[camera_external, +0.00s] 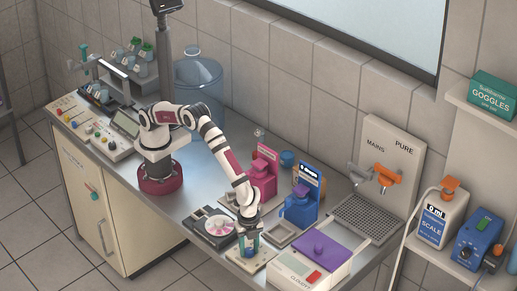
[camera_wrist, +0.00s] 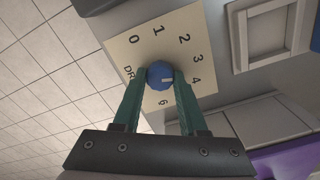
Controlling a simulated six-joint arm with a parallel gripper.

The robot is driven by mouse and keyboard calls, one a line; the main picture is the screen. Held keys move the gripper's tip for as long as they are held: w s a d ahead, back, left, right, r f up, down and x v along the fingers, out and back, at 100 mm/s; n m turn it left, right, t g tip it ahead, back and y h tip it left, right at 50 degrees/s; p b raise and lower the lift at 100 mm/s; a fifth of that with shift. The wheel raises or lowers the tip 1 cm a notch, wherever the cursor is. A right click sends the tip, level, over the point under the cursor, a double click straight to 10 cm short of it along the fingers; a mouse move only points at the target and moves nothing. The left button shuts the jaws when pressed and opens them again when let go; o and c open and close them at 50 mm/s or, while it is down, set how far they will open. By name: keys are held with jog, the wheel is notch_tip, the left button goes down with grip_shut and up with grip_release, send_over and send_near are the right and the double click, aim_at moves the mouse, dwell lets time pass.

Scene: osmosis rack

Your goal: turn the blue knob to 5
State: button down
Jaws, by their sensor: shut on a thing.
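The blue knob (camera_wrist: 160,75) sits on a cream dial plate (camera_wrist: 140,59) in the wrist view. My gripper (camera_wrist: 160,78) has its two green fingers on either side of the knob, touching it. A short white mark on the knob faces right, roughly toward the 4. The numerals 0, 1, 2, 3, 4 and 6 show, with part of a "DR" label at the left. The 5 is hidden behind the right finger. In the external view my gripper (camera_external: 248,246) points down at the dial plate (camera_external: 262,259) near the bench's front edge, and the knob is mostly hidden.
A white box with a purple lid (camera_external: 320,250) stands close to the right of the dial. A disc device (camera_external: 214,228) lies to the left. Blue (camera_external: 300,207) and pink (camera_external: 263,177) devices stand behind. The floor lies beyond the bench's front edge.

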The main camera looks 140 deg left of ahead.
jog(key=m, duration=0.5)
jog(key=shift+m, duration=0.3)
jog(key=m, duration=0.4)
jog(key=shift+m, duration=0.7)
jog(key=shift+c, duration=2.2)
grip_release()
